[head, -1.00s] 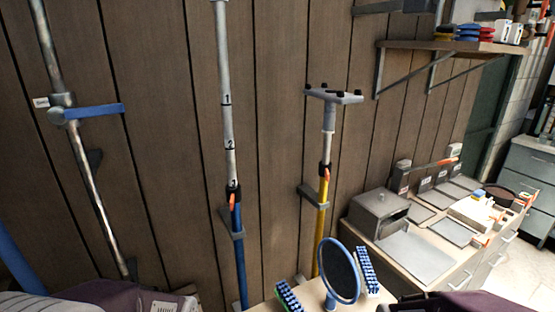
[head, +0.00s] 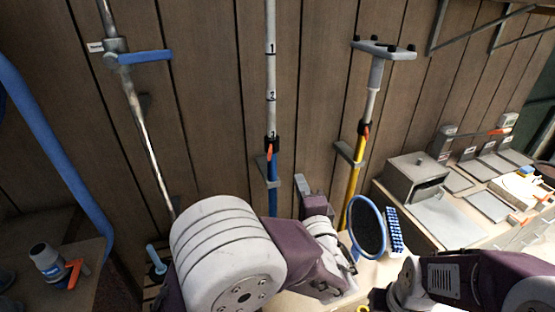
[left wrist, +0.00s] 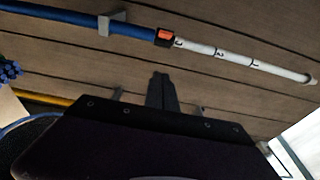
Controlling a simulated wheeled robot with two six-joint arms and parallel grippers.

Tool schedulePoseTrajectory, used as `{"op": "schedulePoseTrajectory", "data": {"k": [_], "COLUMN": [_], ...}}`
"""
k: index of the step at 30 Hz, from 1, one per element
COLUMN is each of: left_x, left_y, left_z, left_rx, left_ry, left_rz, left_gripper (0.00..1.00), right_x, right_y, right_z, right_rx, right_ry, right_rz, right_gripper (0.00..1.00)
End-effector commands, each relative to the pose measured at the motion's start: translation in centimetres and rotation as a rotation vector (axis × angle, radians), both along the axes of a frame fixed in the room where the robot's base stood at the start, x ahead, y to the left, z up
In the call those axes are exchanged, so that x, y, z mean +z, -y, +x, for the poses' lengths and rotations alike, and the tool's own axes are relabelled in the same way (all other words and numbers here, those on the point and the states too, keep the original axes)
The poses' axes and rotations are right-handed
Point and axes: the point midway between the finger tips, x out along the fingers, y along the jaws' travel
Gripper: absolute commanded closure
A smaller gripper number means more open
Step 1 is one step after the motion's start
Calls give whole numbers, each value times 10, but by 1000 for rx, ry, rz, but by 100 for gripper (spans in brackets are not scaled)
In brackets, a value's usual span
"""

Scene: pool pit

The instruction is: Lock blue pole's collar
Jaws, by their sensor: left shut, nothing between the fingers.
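The blue pole (head: 272,200) stands upright by the plank wall, with a pale inner tube (head: 270,70) marked 1, 2 and 3. Its black collar (head: 271,143) has an orange lever (head: 269,153), slanted down in the head view. In the left wrist view the collar (left wrist: 160,41) and orange lever (left wrist: 166,34) show; whether the lever is latched I cannot tell. My left gripper (head: 302,183) is shut and empty, right of the pole and below the collar, apart from it. Its fingers show in the left wrist view (left wrist: 160,88). My right gripper is not in view.
A yellow pole (head: 352,185) stands to the right. A metal pole with a blue lever (head: 145,56) is at left. A grey bracket (left wrist: 117,18) holds the blue pole.

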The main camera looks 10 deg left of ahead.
Motion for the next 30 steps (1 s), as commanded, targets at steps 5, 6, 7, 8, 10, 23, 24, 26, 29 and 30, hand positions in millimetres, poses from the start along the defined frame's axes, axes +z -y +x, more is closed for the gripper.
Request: {"op": "schedulePoseTrajectory", "data": {"k": [5, 6, 7, 8, 10, 23, 24, 26, 29, 30], "left_x": [2, 2, 3, 3, 3, 2, 1, 1, 0, 0], "left_y": [-10, -13, -15, -18, -23, -69, -72, -75, -76, -76], "left_z": [20, 27, 34, 40, 55, 90, 90, 89, 89, 89], "left_rx": [8, 8, 9, 9, 9, 5, 5, 5, 4, 3], "left_ry": [-1, -2, -1, -2, -2, -3, -2, -2, -1, -1], "left_rz": [0, 0, 1, 2, 0, 1, 0, -1, 0, 0], "left_gripper": [100, 100, 100, 100, 100, 100, 100, 100, 100, 100], "right_x": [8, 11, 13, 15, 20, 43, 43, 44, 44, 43], "right_y": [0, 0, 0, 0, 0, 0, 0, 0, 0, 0], "right_z": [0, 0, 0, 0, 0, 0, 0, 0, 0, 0], "right_rx": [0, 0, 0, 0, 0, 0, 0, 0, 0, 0], "right_ry": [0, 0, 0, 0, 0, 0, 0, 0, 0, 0], "right_rz": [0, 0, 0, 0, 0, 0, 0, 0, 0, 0], "right_gripper": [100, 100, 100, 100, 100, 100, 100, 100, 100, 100]}}
